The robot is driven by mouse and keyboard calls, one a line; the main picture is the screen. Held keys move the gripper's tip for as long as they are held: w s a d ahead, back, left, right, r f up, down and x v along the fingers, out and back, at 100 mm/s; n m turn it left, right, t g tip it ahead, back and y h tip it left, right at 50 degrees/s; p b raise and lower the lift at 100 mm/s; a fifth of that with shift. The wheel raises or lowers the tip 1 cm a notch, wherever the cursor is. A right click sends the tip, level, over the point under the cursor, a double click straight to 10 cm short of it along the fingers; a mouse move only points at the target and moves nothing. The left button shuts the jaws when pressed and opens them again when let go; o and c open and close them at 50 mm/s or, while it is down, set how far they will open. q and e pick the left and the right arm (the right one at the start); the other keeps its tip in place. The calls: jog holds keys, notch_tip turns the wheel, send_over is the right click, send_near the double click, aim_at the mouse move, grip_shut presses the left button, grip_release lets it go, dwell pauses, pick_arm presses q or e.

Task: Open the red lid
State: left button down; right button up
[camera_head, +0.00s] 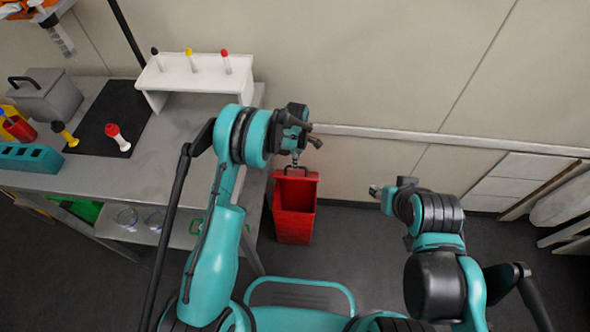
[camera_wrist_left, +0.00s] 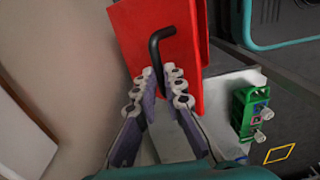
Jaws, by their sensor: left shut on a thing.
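The red bin (camera_head: 294,226) stands on the floor beside the workbench in the head view. Its red lid (camera_head: 311,178) is at the far side and appears tilted up, with the bin's hollow visible in front. My left gripper (camera_head: 298,158) is above the lid. In the left wrist view, the lid (camera_wrist_left: 188,45) fills the top middle, and its black bent handle (camera_wrist_left: 155,42) runs down between the fingertips. My left gripper (camera_wrist_left: 155,82) is shut on that handle. My right gripper (camera_head: 376,190) is right of the bin, apart from it; its fingers are too small to read.
The workbench (camera_head: 180,165) at left holds a white rack (camera_head: 185,80), a black mat (camera_head: 93,125), a grey box (camera_head: 45,97) and a teal block (camera_head: 28,158). The wall is close behind the bin. Floor right of the bin is clear.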

pick_arm(q)
jog(key=w, duration=0.7)
jog(key=shift+w+r, duration=0.3)
jog(key=shift+r, duration=0.15)
jog(key=c, duration=1.8)
grip_release()
jog(key=shift+o, duration=0.9)
jog(key=shift+w+f, duration=0.3)
jog(key=shift+w, duration=0.05)
notch_tip(320, 180, up, 8)
jog(key=shift+w, duration=0.1)
